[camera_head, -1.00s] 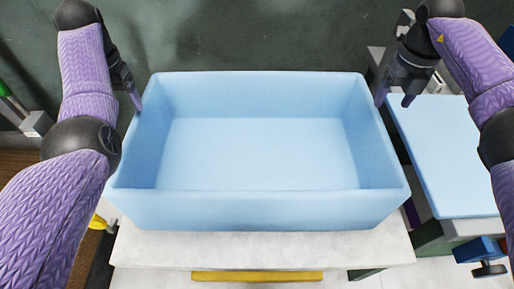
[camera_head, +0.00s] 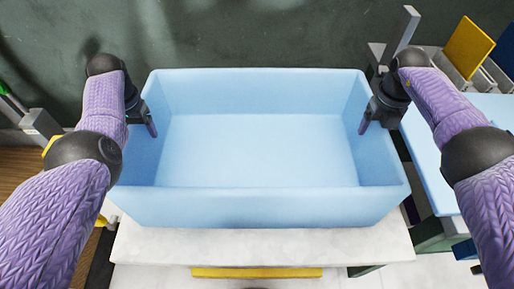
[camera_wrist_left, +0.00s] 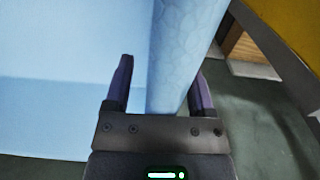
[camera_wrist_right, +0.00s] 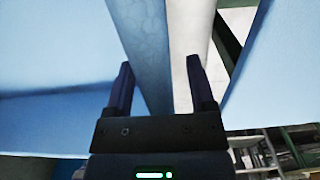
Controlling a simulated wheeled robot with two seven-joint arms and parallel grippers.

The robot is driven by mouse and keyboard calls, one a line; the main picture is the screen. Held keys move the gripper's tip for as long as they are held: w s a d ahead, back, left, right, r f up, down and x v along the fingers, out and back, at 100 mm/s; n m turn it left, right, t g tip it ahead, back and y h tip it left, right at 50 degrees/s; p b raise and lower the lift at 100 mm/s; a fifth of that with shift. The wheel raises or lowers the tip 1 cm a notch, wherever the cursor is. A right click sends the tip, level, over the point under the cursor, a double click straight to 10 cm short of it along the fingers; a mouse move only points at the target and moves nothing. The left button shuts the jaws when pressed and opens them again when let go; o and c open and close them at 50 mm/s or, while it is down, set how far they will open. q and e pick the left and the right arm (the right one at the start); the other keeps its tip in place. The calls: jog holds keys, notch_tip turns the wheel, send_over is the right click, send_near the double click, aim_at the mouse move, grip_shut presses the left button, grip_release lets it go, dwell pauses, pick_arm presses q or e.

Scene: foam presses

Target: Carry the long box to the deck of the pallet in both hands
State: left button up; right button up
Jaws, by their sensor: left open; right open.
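The long box (camera_head: 260,208) is a light blue, open-topped, empty foam box on a pale table top. My left gripper (camera_head: 150,125) is at its left wall, open, with one finger inside the box. In the left wrist view the wall (camera_wrist_left: 180,50) stands between the two open fingers (camera_wrist_left: 160,85). My right gripper (camera_head: 365,122) is at the right wall, open, with a finger inside. In the right wrist view the wall (camera_wrist_right: 142,50) lies between its open fingers (camera_wrist_right: 160,88), nearer the left one. I cannot make out a pallet.
The pale table top (camera_head: 260,245) shows in front of the box, with a yellow strip (camera_head: 257,272) below its edge. A light blue slab (camera_head: 430,160) lies to the right. A yellow panel (camera_head: 470,48) and bins stand at the back right.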

pick_arm(q)
grip_shut()
pick_arm(e)
grip_shut()
pick_arm(q)
jog(key=shift+r, duration=0.2)
pick_arm(e)
jog(key=shift+r, duration=0.15)
